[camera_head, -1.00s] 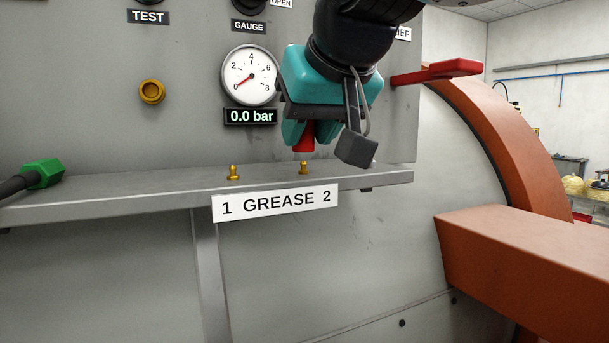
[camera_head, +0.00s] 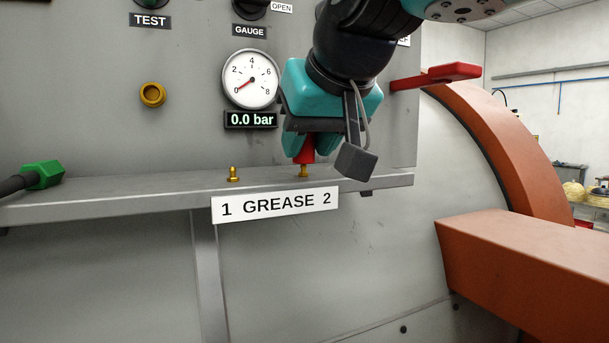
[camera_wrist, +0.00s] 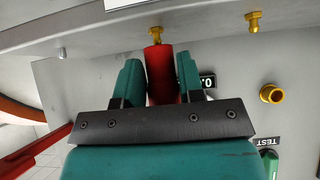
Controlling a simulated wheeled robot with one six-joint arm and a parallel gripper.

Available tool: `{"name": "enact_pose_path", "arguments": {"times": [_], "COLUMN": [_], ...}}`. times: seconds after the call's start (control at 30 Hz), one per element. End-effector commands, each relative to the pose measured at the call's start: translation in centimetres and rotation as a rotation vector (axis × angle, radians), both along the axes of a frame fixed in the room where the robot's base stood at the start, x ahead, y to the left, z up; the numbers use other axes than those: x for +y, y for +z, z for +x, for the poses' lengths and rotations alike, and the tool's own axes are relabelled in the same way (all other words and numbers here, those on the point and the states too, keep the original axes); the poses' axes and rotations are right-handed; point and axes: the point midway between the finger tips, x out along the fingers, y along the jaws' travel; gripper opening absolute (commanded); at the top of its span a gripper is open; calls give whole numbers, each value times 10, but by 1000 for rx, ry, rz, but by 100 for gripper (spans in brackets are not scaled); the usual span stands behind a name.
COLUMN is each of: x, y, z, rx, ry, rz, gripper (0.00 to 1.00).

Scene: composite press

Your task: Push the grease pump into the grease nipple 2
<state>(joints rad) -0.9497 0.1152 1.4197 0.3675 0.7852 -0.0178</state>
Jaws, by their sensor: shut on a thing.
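My gripper (camera_head: 304,148) is shut on the red grease pump (camera_head: 304,152), which points down over the ledge. In the head view the pump's lower end meets the top of brass grease nipple 2 (camera_head: 303,170). In the wrist view the red pump (camera_wrist: 160,72) sits between the teal fingers (camera_wrist: 160,84), its end at nipple 2 (camera_wrist: 156,35). Whether the pump is fully seated cannot be told. Grease nipple 1 (camera_head: 233,174) stands free on the ledge to the left.
The grey ledge (camera_head: 120,192) carries a "1 GREASE 2" label (camera_head: 275,204). A green hex connector (camera_head: 43,174) lies at the left. The gauge (camera_head: 250,79) reads 0.0 bar. A red lever (camera_head: 440,75) sticks out right of my gripper.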

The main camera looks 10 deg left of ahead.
Motion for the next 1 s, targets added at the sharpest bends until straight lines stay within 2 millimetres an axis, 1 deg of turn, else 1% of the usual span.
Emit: {"name": "enact_pose_path", "arguments": {"times": [0.33, 1.0], "x": [0, 0], "y": [-9, -11], "z": [0, 0], "rx": [-1, 0], "ry": [0, 0], "rz": [1, 0], "gripper": [13, 13]}}
